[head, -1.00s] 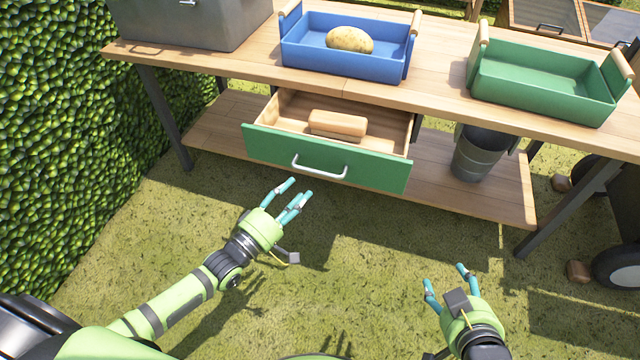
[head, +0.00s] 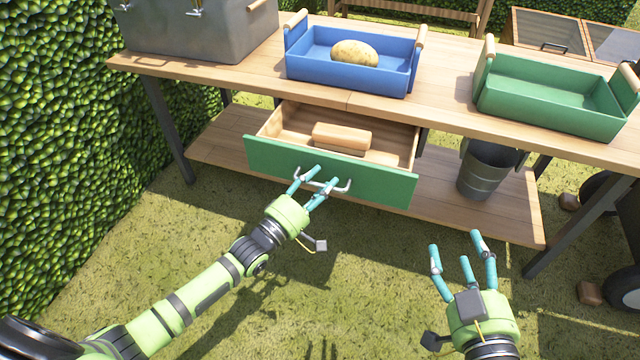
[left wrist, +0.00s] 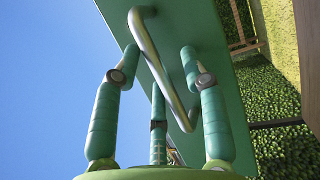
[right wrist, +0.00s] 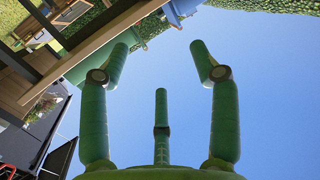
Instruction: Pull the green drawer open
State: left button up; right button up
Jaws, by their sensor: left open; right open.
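The green drawer (head: 385,186) hangs under the wooden table and stands partly open. A tan block (head: 341,138) lies inside it. Its silver bar handle (head: 345,187) is on the front face. My left gripper (head: 315,179) is open at the handle. In the left wrist view the handle (left wrist: 160,65) runs between the spread fingers (left wrist: 160,70); whether they touch it I cannot tell. My right gripper (head: 462,252) is open and empty, low in front of the table at the right, and its spread fingers also show in the right wrist view (right wrist: 160,65).
A blue crate (head: 350,82) with a potato (head: 355,53), a green crate (head: 548,118) and a grey metal sink (head: 205,32) stand on the tabletop (head: 440,95). A metal bucket (head: 485,175) stands on the lower shelf. A hedge (head: 70,120) borders the left.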

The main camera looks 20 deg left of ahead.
pick_arm(q)
jog(key=shift+c, duration=0.4)
grip_shut()
jog(key=s+p, duration=0.4)
jog(key=s, duration=0.3)
jog(key=shift+a, duration=0.15)
pick_arm(e)
jog(key=s+d+f+m+g+h, duration=0.1)
jog(key=s+d+f+g+h, duration=0.1)
jog(key=s+d+f+g, duration=0.2)
jog(key=s+d+f+g+h, duration=0.2)
jog(key=s+d+f+g, duration=0.2)
jog(key=s+f+g, duration=0.4)
notch_tip(320, 180, down, 5)
jog(key=shift+s+m+g, duration=0.4)
jog(key=shift+s, duration=0.65)
pick_arm(q)
jog(key=shift+o, duration=0.4)
grip_release()
